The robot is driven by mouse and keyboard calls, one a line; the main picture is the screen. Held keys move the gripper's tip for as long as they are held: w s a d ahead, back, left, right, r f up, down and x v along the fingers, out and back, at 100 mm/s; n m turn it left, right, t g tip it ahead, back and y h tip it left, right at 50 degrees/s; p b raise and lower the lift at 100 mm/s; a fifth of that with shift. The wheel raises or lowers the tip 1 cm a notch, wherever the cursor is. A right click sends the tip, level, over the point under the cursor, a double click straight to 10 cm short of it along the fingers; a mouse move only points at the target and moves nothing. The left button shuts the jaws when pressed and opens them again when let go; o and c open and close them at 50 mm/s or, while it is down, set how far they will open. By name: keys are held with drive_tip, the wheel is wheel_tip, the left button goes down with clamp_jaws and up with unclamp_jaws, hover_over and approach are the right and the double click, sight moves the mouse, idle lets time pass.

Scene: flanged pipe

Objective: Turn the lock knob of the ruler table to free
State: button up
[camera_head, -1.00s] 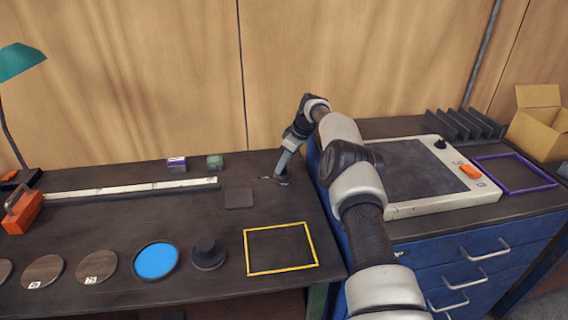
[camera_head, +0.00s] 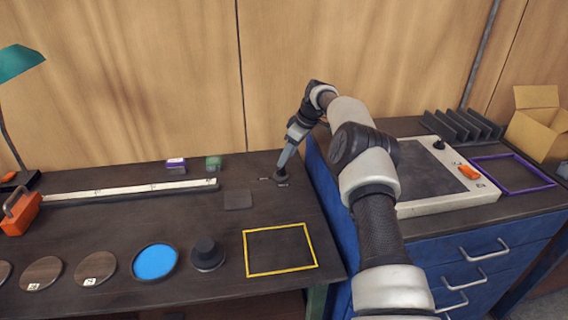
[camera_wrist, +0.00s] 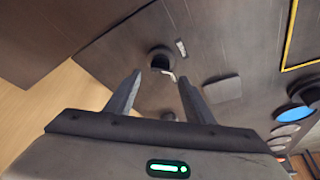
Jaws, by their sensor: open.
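The lock knob (camera_head: 281,173) is a small dark round knob at the right end of the dark ruler table (camera_head: 130,222), partly hidden behind my gripper in the head view. In the wrist view the knob (camera_wrist: 160,57) lies just past my fingertips, roughly between them, with a small pale mark at its edge and a light label beside it. My gripper (camera_wrist: 158,78) is open and empty. In the head view my gripper (camera_head: 288,155) points down and left, close above the knob. I cannot tell if it touches. The white ruler (camera_head: 130,188) lies left of the knob.
A grey pad (camera_head: 238,200), a yellow frame (camera_head: 281,249) and small purple (camera_head: 176,166) and green (camera_head: 213,163) blocks lie around on the table. A blue cabinet (camera_head: 470,262) stands close on the right. The wooden wall (camera_head: 180,80) is behind.

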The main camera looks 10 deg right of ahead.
drive_tip(key=v, duration=1.2)
drive_tip(key=shift+r+p, duration=0.2)
drive_tip(key=shift+p, duration=0.1)
